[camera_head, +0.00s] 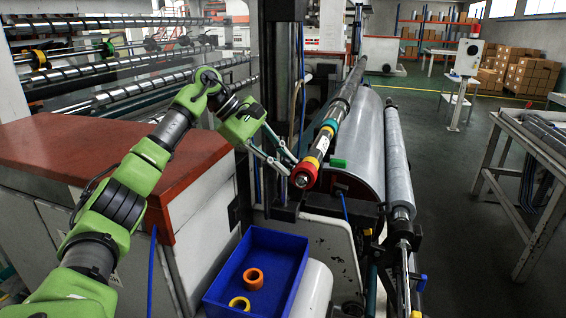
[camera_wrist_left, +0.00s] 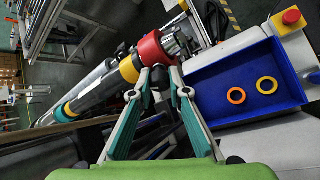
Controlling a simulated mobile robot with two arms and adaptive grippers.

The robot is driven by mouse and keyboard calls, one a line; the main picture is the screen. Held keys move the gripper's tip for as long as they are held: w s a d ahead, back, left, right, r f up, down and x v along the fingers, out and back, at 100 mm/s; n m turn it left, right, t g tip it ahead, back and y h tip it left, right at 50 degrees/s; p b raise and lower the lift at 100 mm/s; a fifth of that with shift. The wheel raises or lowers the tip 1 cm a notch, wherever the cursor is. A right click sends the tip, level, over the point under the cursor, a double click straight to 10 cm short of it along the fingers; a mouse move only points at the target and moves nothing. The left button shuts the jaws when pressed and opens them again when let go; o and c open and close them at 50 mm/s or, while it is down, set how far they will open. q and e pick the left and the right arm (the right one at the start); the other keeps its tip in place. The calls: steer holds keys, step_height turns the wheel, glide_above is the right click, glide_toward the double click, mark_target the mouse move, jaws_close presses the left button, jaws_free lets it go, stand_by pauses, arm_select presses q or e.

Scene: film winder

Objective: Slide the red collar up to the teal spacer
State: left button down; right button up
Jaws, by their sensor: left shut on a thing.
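The red collar (camera_head: 306,171) sits near the free end of the shaft (camera_head: 347,95). It also shows in the left wrist view (camera_wrist_left: 151,48). A yellow ring (camera_wrist_left: 129,69) lies directly beside it, farther along the shaft. The teal spacer (camera_head: 331,124) is farther up the shaft, past a stretch between the rings; in the left wrist view it (camera_wrist_left: 60,113) is next to another yellow ring. My left gripper (camera_head: 286,163) is shut on the red collar, its fingertips (camera_wrist_left: 161,73) pressed at the collar's side. My right gripper is not in view.
A blue bin (camera_head: 215,290) below the shaft end holds an orange ring (camera_head: 253,279) and a yellow ring (camera_head: 239,303). A large grey roll (camera_head: 365,140) runs beside the shaft on the right. A red-topped cabinet (camera_head: 80,140) stands under my left arm.

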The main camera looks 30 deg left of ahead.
arm_select(q)
steer(key=shift+w, duration=0.5)
steer(key=c, duration=1.8)
jaws_free()
steer(key=shift+c, duration=0.2)
steer(key=shift+a, duration=0.1)
steer(key=shift+s, duration=0.15)
